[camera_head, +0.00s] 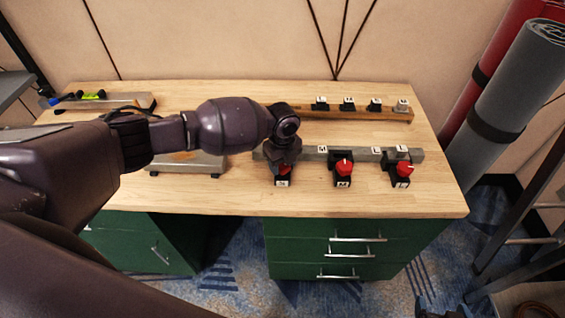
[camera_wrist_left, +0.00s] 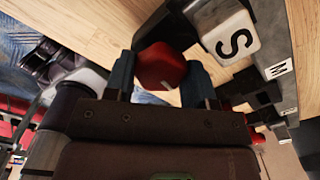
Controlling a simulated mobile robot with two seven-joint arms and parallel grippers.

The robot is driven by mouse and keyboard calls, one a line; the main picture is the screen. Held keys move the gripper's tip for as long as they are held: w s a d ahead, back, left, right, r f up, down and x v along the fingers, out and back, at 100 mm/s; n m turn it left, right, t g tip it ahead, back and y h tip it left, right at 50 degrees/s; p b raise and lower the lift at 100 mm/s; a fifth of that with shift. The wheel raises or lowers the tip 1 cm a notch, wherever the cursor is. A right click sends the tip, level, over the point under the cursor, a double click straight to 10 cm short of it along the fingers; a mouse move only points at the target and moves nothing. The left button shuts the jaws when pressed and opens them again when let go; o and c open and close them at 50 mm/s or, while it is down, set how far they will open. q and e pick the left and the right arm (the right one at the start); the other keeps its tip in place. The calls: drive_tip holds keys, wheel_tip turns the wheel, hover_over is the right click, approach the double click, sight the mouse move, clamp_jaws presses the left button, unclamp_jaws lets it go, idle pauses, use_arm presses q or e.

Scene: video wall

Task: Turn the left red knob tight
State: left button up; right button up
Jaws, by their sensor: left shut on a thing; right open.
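The left red knob (camera_head: 285,171) sits on a black clamp marked S at the front of the workbench, mostly hidden under my left gripper (camera_head: 283,162) in the head view. In the left wrist view the red knob (camera_wrist_left: 160,66) lies between the two blue fingers of my left gripper (camera_wrist_left: 160,78), which is shut on it. The white S block (camera_wrist_left: 231,40) is beside it. The middle red knob (camera_head: 344,167) on the M clamp and the right red knob (camera_head: 404,170) on the L clamp stand apart to the right. My right gripper (camera_head: 440,311) shows partly at the bottom edge, open, away from the bench.
A grey bar (camera_head: 331,155) runs behind the clamps. A wooden rail (camera_head: 340,113) with several black lettered pieces lies further back. A metal plate (camera_head: 190,164) and a tray (camera_head: 130,103) are at the left. Green drawers (camera_head: 300,244) stand below the wooden top (camera_head: 235,202).

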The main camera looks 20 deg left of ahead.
sight(283, 164)
idle(0.3)
use_arm(q)
drive_tip(key=o, duration=0.6)
wheel_tip(283, 164, up, 11)
drive_tip(key=shift+f, duration=0.1)
idle(0.7)
